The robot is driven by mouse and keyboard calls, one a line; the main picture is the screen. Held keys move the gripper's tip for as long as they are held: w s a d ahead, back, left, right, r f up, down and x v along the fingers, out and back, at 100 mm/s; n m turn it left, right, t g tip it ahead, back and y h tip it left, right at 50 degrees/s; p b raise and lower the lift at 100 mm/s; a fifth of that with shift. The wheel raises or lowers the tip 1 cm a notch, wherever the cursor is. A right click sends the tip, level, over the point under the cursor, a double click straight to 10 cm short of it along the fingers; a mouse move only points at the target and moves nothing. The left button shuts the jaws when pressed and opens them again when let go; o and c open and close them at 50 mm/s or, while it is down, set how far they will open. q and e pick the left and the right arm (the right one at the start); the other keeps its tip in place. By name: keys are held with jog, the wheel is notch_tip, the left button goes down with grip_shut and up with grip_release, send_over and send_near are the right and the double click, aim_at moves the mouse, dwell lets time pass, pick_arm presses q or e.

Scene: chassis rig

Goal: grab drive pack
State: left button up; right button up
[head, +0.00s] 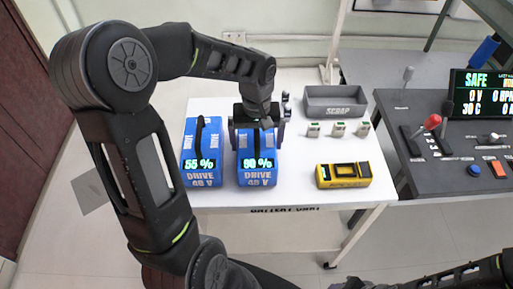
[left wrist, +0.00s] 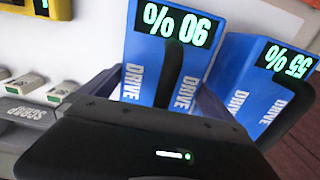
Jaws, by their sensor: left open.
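Two blue drive packs stand on the white cart. The left one (head: 201,152) reads 55 %; the other (head: 257,172) appears to read 90 %. Each has a black handle on top. My left gripper (head: 257,122) is open, pointing down over the rear of the 90 % pack, with its fingers to either side of the handle. In the left wrist view, the 90 % pack (left wrist: 150,65) is in the middle, upside down, with its handle between the open fingers (left wrist: 168,92). The 55 % pack (left wrist: 265,75) is beside it. Finger contact cannot be told.
A grey scrap tray (head: 335,110) stands at the cart's back right, with several small white blocks (head: 338,129) before it. A yellow and black device (head: 343,175) lies at front right. A dark console (head: 455,150) with levers and a display is further right.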

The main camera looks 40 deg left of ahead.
dwell(0.4)
pick_arm(q)
jog(key=c, duration=1.6)
jog(key=shift+w+r, duration=0.1)
jog(key=shift+c, duration=0.5)
jog(key=shift+r, duration=0.1)
notch_tip(320, 180, up, 10)
jog(key=shift+f+b, duration=0.1)
jog(key=shift+b, duration=0.2)
